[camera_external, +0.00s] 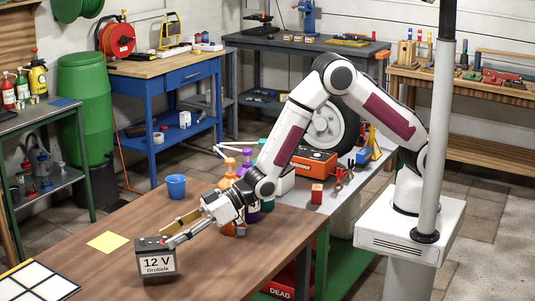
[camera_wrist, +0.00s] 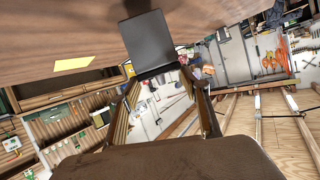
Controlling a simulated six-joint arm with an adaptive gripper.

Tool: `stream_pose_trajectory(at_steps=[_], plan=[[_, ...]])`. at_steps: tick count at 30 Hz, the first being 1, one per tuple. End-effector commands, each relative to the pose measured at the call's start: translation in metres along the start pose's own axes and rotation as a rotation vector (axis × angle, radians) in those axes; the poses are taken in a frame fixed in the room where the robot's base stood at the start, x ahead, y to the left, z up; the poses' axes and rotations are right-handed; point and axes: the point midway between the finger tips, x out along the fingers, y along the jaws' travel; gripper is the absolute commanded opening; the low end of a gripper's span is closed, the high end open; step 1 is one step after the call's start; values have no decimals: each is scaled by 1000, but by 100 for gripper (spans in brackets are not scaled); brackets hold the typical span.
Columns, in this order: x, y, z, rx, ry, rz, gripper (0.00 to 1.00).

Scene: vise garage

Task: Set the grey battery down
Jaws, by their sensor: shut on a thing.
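The grey battery (camera_external: 156,262), a dark box with a white "12 V Drobelk" label, is upright at the front of the brown wooden table (camera_external: 215,262). My gripper (camera_external: 168,236) reaches it from the upper right and is shut on its upper part. In the wrist view the battery (camera_wrist: 150,42) is a dark block at the ends of my two fingers, in front of the tabletop (camera_wrist: 60,28). I cannot tell whether its underside touches the table. The side of the battery facing away from the external camera is hidden there.
A yellow sheet (camera_external: 108,242) lies left of the battery, and a white-panelled board (camera_external: 35,282) is at the front left. The tabletop right of the battery is clear.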

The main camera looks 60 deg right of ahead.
Motion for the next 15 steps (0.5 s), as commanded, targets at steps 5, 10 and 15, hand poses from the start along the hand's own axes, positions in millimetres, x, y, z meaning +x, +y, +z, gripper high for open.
stream_pose_trajectory(at_steps=[5,10,15], plan=[[6,2,11,-1,7,-1,0],[10,3,20,-1,9,-1,0],[11,3,22,-1,10,-1,0]])
